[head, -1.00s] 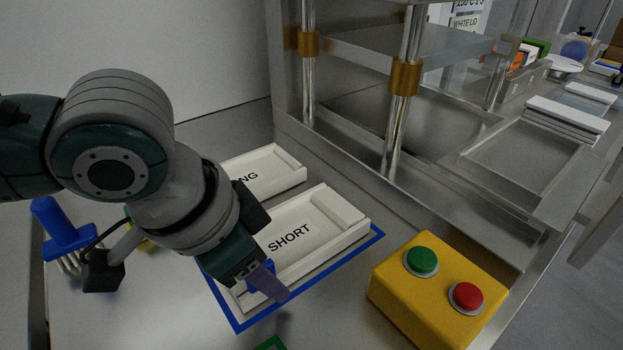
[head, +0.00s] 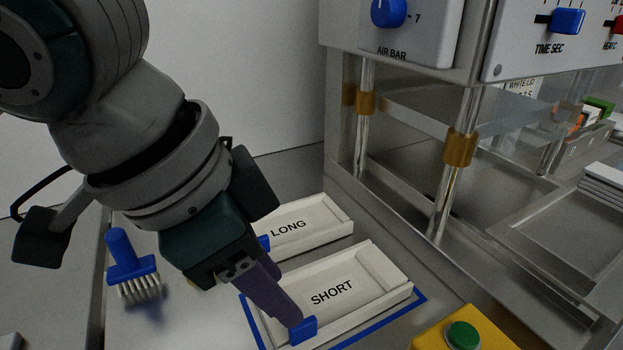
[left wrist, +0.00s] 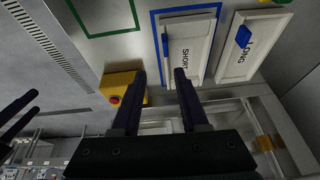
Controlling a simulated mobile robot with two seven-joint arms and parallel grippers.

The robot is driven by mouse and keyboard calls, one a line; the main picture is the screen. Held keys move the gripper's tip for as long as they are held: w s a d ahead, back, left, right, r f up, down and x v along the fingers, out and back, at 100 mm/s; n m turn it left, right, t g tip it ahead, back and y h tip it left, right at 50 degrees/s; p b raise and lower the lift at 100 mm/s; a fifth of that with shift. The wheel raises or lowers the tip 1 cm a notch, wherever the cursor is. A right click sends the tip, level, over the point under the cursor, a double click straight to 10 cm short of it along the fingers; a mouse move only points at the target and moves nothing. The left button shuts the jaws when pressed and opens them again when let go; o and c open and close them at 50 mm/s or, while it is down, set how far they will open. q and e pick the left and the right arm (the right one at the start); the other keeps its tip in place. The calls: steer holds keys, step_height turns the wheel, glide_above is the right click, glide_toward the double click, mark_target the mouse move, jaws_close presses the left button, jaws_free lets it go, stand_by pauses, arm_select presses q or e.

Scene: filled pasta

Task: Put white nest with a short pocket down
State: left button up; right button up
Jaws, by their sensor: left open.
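The white nest with a short pocket, marked SHORT (head: 362,292), lies flat on the table inside a blue outline. Its blue grip tab (head: 303,331) is at the near end. In the left wrist view the nest (left wrist: 194,72) is upper middle. My left gripper (head: 284,304) is open and empty, its fingers just above and beside the tab in the head view. It (left wrist: 159,72) also shows in the left wrist view, pointing at the tab side of the nest. Contact with the tab cannot be told. Dark fingers, apparently my right gripper (left wrist: 36,101), show at the left edge of that view.
A white nest marked LONG (head: 318,222) lies behind the SHORT one. A blue brush (head: 130,268) stands at left. A yellow button box (head: 428,336) is at lower right, near the metal machine frame (head: 440,210). A green outline (left wrist: 112,12) marks bare table.

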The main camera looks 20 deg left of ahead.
arm_select(q)
steer(key=s+d+n+t+h, duration=0.1)
steer(key=s+d+h, duration=0.15)
steer(key=d, duration=0.25)
steer(key=s+a+f+n+y, duration=0.4)
steer(key=s+a+f+n, duration=0.1)
steer(key=s+a, duration=0.4)
steer(key=shift+s+a+f+g+y, duration=0.25)
steer(key=shift+a+g+y, duration=0.15)
steer(key=shift+a, duration=0.2)
